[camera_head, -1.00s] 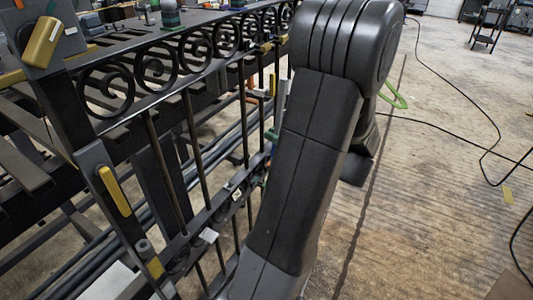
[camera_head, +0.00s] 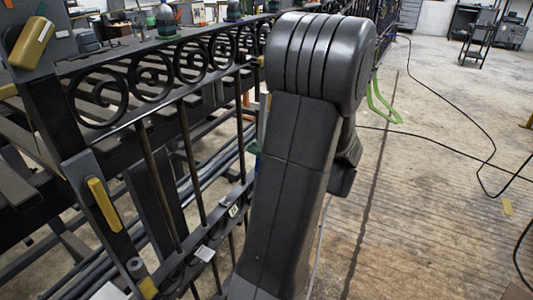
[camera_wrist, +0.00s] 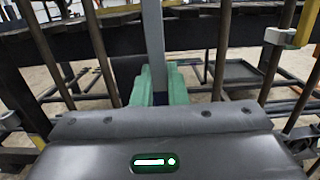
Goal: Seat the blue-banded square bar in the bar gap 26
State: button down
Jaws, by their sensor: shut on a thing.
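In the wrist view my gripper (camera_wrist: 159,88) has green fingertips shut on an upright pale grey square bar (camera_wrist: 153,40). A bluish patch shows low between the fingers; I cannot tell whether it is the band. The bar's upper end runs out of the picture and its lower end is hidden behind the gripper body. The black scroll gate (camera_head: 184,125) stands at the left in the head view, with dark upright bars below a row of scrolls. My arm hides the gripper and the held bar there. I cannot tell which gap is 26, or whether the bar touches the gate.
A yellow-handled fitting (camera_head: 103,204) is on the gate's near post. A white tag (camera_head: 205,254) is at the lower rail. A yellow fitting (camera_wrist: 305,25) is right of the gripper in the wrist view. Open concrete floor (camera_head: 430,200) with black cables lies to the right.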

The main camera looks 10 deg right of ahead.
jog(key=f+b+x, duration=0.1)
jog(key=x, duration=1)
jog(key=shift+w+a+f, duration=0.25)
jog(key=shift+a+f, duration=0.05)
dwell(0.6)
dwell(0.4)
jog(key=shift+s+d, duration=0.1)
jog(key=shift+f+b, duration=0.7)
jog(key=shift+f, duration=0.4)
dwell(1.1)
jog(key=shift+w+a+g+h+p, duration=0.15)
jog(key=shift+w+a+p, duration=0.2)
jog(key=shift+a+p, duration=0.25)
jog(key=shift+w+a+g+h+p, duration=0.15)
jog(key=shift+w+a+p, duration=0.25)
jog(key=shift+p, duration=0.25)
dwell(0.7)
jog(key=c, duration=1.4)
grip_release()
jog(key=shift+a+f, duration=0.1)
jog(key=shift+o, duration=0.2)
